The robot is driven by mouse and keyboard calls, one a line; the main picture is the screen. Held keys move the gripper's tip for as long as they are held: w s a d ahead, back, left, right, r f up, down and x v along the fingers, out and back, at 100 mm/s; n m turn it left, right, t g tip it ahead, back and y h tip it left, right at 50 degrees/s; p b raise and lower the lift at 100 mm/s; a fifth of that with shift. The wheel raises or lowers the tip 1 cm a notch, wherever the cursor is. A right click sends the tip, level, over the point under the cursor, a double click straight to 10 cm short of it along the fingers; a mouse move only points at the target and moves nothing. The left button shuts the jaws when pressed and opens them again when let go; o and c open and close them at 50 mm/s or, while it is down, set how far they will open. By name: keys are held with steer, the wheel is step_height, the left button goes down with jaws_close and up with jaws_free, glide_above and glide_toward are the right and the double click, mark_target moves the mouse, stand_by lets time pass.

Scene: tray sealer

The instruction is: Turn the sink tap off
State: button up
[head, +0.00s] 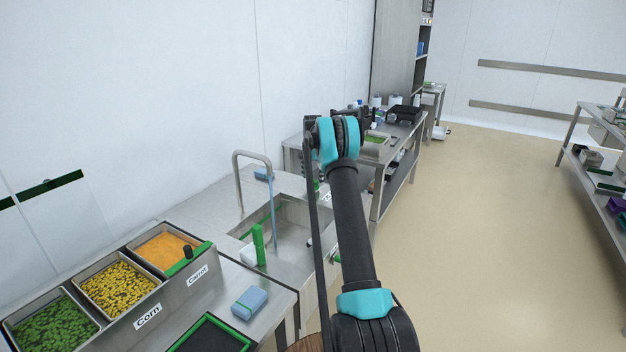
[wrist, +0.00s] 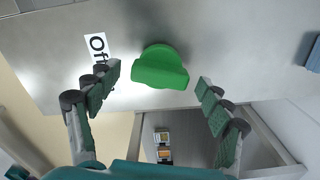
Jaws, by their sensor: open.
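A green tap knob (wrist: 160,68) sits on a grey metal panel in the wrist view, with a white "Off" label (wrist: 97,48) to its left. My gripper (wrist: 158,80) is open, with one finger on each side of the knob and visible gaps between. In the head view, the curved metal tap (head: 240,168) stands over the sink (head: 296,213), and a blue stream of water (head: 273,212) runs from its spout. My arm hides part of the sink front there, and I cannot make out my fingers.
Bins of vegetables (head: 150,312) and a blue sponge-like block (head: 249,303) are on the counter at the left. A green-handled item (head: 258,246) stands at the sink's near edge. A steel table (head: 405,135) stands beyond my arm. The floor (head: 480,240) at the right is clear.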

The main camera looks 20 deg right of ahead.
steer(key=shift+f, duration=0.1)
steer(key=shift+c, duration=0.6)
steer(key=c, duration=1)
steer(key=shift+n, duration=0.4)
steer(key=shift+c, duration=0.2)
steer(key=n, duration=0.5)
steer(key=shift+n, duration=0.3)
steer(key=n, duration=0.5)
steer(key=shift+n, duration=0.4)
steer(key=o, duration=1.2)
steer(key=shift+c, duration=0.2)
